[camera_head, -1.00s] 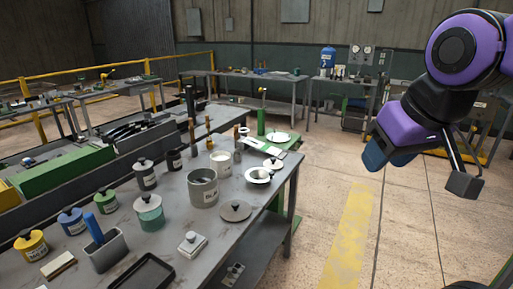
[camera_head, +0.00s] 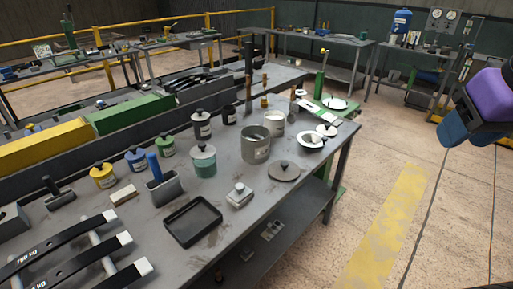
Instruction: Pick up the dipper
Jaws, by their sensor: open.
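I cannot single out the dipper for certain. A grey open pot (camera_head: 256,146) stands on the grey workbench (camera_head: 262,205), with its inside partly in view. A shallow white bowl (camera_head: 311,143) right of it holds something small and pale. A grey holder (camera_head: 165,190) at the left has a blue handle (camera_head: 154,167) standing up out of it; what it belongs to is hidden. My purple and blue wrist shows at the right edge, over the floor and well away from the bench. My gripper's fingers are outside the picture.
A round grey lid (camera_head: 283,171), a small lidded box (camera_head: 239,196), a black tray (camera_head: 193,221) and several lidded jars crowd the bench. Black bars (camera_head: 75,248) lie at the front left. The floor (camera_head: 435,215) right of the bench is clear.

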